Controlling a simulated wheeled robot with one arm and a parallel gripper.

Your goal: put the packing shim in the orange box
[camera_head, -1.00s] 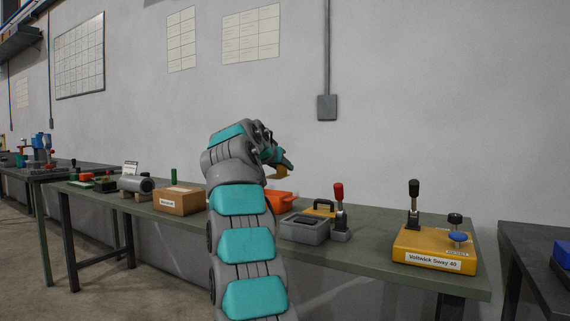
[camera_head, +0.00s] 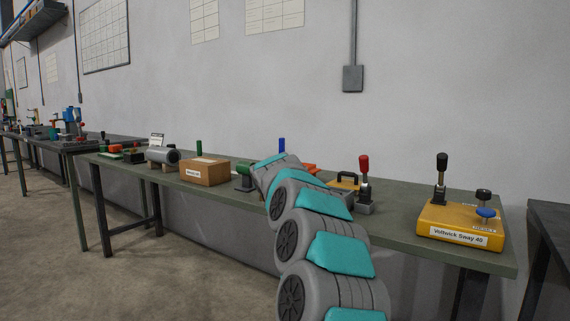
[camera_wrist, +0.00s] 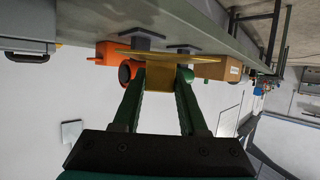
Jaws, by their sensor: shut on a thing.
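The packing shim (camera_wrist: 158,56) is a thin yellow-brown piece between my gripper's green fingers in the wrist view. My gripper (camera_wrist: 161,78) is shut on it. The wrist view is upside down. The orange box (camera_wrist: 108,50) shows there just left of the shim, partly cut off by it and the finger. I cannot tell the gap between shim and box. In the head view the orange box (camera_head: 311,168) is mostly hidden behind my arm, on the green bench. My gripper and the shim are hidden in the head view.
On the bench (camera_head: 400,228) a cardboard box (camera_head: 205,172) stands to the left. To the right stand a red-knobbed lever (camera_head: 364,180) and a yellow lever unit (camera_head: 460,222). A blue upright cylinder (camera_head: 282,145) shows behind my arm. The bench front between lever and yellow unit is clear.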

